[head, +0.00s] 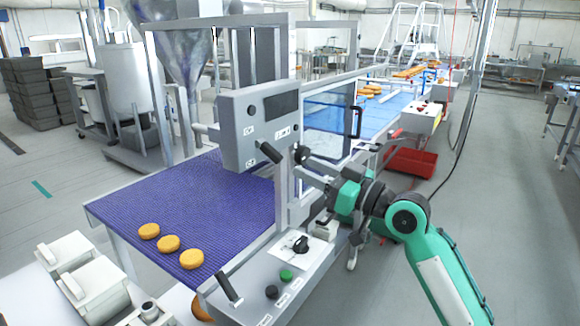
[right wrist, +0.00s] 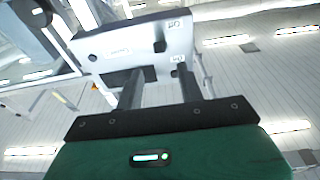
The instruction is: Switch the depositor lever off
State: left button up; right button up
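The depositor's grey control box (head: 240,135) stands over the purple belt, with a dark screen and small white labels. A black lever handle (head: 268,152) sticks out of its lower front, tilted; its on or off setting is too small to read. The box also shows in the right wrist view (right wrist: 135,45), with a black handle (right wrist: 160,46) on its face. My right gripper (head: 315,170) is just right of the box. Its two fingers (right wrist: 160,88) are apart, empty, and point toward the box. My left gripper is not in view.
Yellow rounds (head: 168,243) lie on the purple belt (head: 190,205). A side panel (head: 262,275) carries another black lever (head: 230,290), a rotary switch (head: 300,244) and buttons. A metal frame post (head: 281,120) stands beside the box. A red crate (head: 412,162) sits on the floor behind my right arm.

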pick_arm(q)
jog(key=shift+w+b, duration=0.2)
jog(key=shift+b, duration=0.15)
pick_arm(e)
jog(key=v, duration=0.4)
jog(key=shift+a, duration=0.1)
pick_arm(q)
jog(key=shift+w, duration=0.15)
